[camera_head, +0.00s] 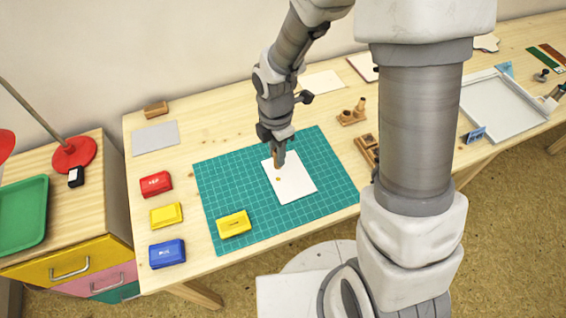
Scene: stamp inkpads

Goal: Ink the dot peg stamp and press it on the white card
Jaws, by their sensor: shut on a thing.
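The white card (294,187) lies on the green cutting mat (335,172). A small yellow dot (278,179) shows on its left part. My gripper (279,151) is shut on the dot peg stamp (280,160), a small brown peg pointing down over the card's upper left part. The peg's lower end appears just above the dot in the picture; I cannot tell whether it touches the card. My fingers hide the upper part of the peg. A yellow inkpad (234,224) sits on the mat's front left part.
Red (156,184), yellow (166,215) and blue (167,253) pads stand in a column left of the mat. Wooden stamp holders (352,117) stand right of the mat. A grey sheet (155,138) and a wooden block (156,108) lie at the back left. A white tray (505,110) is at the right.

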